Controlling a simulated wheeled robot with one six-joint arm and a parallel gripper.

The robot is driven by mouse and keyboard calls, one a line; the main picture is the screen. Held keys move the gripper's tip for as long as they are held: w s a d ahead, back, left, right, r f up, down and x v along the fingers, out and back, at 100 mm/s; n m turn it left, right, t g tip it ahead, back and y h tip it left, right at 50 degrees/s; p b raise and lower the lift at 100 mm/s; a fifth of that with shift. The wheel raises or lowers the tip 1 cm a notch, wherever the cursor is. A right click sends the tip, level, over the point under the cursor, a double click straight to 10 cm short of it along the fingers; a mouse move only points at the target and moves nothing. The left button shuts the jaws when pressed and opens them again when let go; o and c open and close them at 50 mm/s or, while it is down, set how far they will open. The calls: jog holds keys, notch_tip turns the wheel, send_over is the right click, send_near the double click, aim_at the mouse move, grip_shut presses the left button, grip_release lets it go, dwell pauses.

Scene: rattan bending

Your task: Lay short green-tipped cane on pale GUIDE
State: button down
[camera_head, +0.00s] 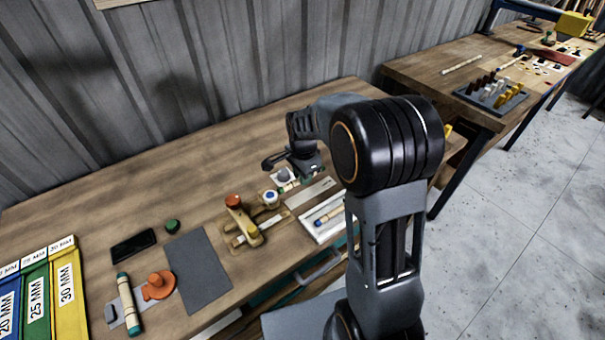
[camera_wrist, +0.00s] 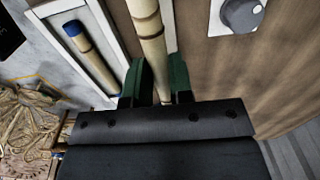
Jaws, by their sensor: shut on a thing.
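My gripper (camera_wrist: 160,88) is shut on a pale, jointed cane (camera_wrist: 148,25), gripped between its green pads in the wrist view. The cane's ends are out of that view, so its tip colour cannot be told there. In the head view the gripper hangs above the table behind the white tray, and a short piece with a green end (camera_head: 288,187) shows just below it. A pale strip (camera_head: 311,192), possibly the guide, lies beside the white tray (camera_head: 306,225). Whether the held cane touches the strip cannot be told.
A blue-tipped cane (camera_wrist: 92,58) lies in the tray. A grey mat (camera_head: 198,270), phone (camera_head: 133,246) and another cane (camera_head: 128,303) lie farther left. The table's back is clear.

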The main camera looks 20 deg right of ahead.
aim_at(303, 197)
jog(key=shift+f+b, duration=2.5)
jog(key=shift+f, duration=0.8)
jog(key=c, duration=0.9)
grip_release()
jog(key=shift+r, duration=0.15)
notch_tip(303, 197, up, 14)
jog(key=shift+f+p, duration=0.2)
jog(key=shift+p, duration=0.1)
